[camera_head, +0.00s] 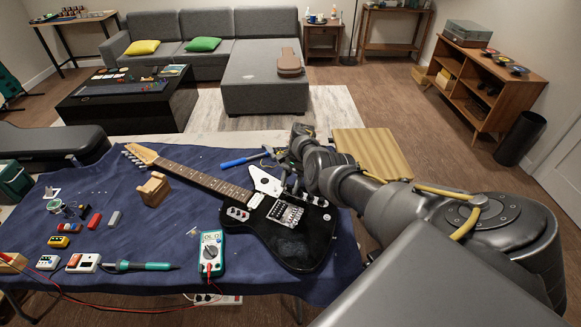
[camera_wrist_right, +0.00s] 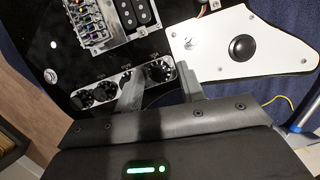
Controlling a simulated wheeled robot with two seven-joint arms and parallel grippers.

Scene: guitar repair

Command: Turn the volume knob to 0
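A black electric guitar (camera_head: 290,245) lies on the blue cloth, its neck toward the upper left. In the right wrist view, a control plate (camera_wrist_right: 120,82) carries black knobs: two at the left (camera_wrist_right: 85,98) (camera_wrist_right: 106,91), and a larger one (camera_wrist_right: 158,70) at the right end. The small labels are too blurred to read. My right gripper (camera_wrist_right: 159,76) is open, with one finger on either side of the larger knob; contact cannot be told. In the head view, my right arm (camera_head: 350,185) reaches over the guitar's far edge. My left gripper is out of view.
A white pickguard (camera_wrist_right: 215,42) and the bridge (camera_wrist_right: 90,22) lie close to my fingers.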

